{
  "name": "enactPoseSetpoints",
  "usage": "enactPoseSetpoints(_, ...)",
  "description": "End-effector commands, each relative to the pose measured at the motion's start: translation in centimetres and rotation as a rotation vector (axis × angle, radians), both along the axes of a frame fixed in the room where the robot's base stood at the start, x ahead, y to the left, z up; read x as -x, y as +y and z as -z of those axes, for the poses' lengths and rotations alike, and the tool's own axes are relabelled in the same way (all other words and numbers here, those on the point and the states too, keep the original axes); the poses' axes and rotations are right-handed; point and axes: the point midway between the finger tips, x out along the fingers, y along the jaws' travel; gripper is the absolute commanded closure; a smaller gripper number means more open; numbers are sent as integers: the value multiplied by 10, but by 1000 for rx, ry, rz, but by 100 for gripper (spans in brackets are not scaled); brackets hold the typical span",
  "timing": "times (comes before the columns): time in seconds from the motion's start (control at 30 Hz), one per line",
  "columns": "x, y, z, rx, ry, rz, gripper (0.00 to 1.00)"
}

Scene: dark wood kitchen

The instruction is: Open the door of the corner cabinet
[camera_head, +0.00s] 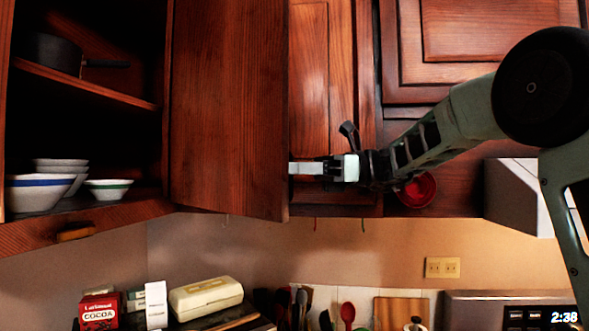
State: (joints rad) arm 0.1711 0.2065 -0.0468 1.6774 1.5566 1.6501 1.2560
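The corner cabinet (90,97) at the upper left has its dark interior and shelf exposed. Its dark wood door (228,105) stands swung out to the right of the opening, with its free-looking right edge near the picture's middle. My gripper (300,168) reaches in from the right and points left. Its tip meets the door's right edge in the picture. The fingertips seem partly hidden by the door, so I cannot tell whether they touch it or are apart. No handle shows on the visible door face.
White bowls (40,193) and a dark pan (52,54) sit inside the cabinet. Closed cabinet doors (325,75) stand behind my gripper. A red round object (418,190) is under my arm. A range hood (515,195) is at right. Utensils and boxes stand on the counter below.

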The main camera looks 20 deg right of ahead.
Motion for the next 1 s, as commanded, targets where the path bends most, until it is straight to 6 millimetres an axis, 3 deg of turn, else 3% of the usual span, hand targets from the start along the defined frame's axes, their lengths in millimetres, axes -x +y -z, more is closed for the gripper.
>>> enactPoseSetpoints(0.23,0,-6,2,1,0,2,68)
enactPoseSetpoints(0.7,9,-70,2,1,-1,1,68)
enactPoseSetpoints(1.0,10,-74,0,1,1,0,68)
